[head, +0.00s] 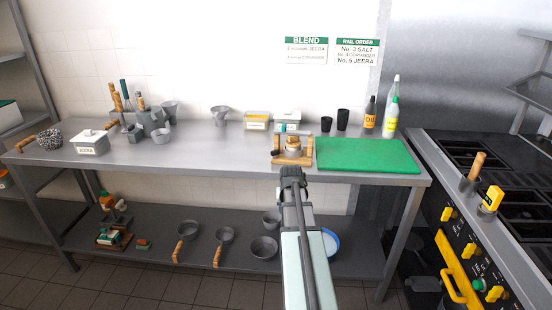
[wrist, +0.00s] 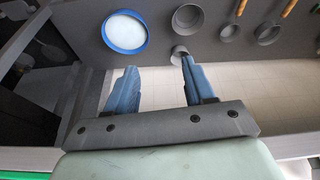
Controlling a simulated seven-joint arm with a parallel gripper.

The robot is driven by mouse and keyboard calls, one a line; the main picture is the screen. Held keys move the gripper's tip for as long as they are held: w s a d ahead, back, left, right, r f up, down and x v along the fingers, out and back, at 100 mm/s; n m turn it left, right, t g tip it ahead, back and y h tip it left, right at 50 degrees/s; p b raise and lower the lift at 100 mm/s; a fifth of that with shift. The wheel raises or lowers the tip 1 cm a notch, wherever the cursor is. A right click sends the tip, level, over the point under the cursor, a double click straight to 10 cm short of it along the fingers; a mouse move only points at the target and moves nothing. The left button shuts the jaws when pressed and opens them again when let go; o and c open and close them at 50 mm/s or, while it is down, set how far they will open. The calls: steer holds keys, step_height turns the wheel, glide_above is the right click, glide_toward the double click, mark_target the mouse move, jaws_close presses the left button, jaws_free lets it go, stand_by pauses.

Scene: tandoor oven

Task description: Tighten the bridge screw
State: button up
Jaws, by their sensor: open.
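A small wooden fixture (head: 292,158) stands near the front edge of the steel table, left of the green board. It has a wooden base with raised ends and a round tan and metal piece in its middle. I take this to be the bridge with its screw, but the screw itself is too small to make out. My gripper (head: 292,172) is just in front of and below the fixture in the head view, and its fingers are hard to see there. In the wrist view my gripper (wrist: 158,70) has its two blue fingers apart with nothing between them. The fixture is not in the wrist view.
The green board (head: 367,154) lies right of the fixture. A white tub (head: 288,119) and two dark cups (head: 343,120) stand behind. The lower shelf holds pans and a blue-rimmed bowl (wrist: 124,31). The table's middle is clear.

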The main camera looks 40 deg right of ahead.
steer(key=s+d+r+m+t, duration=0.2)
steer(key=s+d+r+t, duration=0.1)
steer(key=d+r, duration=0.35)
steer(key=w+a+r+n+t, duration=0.1)
steer(key=w+r+n+t, duration=0.2)
steer(key=w+r+t, duration=0.35)
steer(key=n+t, duration=0.1)
steer(key=n, duration=0.3)
glide_toward(276, 153)
steer(key=x, duration=0.8)
steer(key=shift+w, duration=0.15)
steer(key=shift+c, duration=0.5)
steer(key=c, duration=0.7)
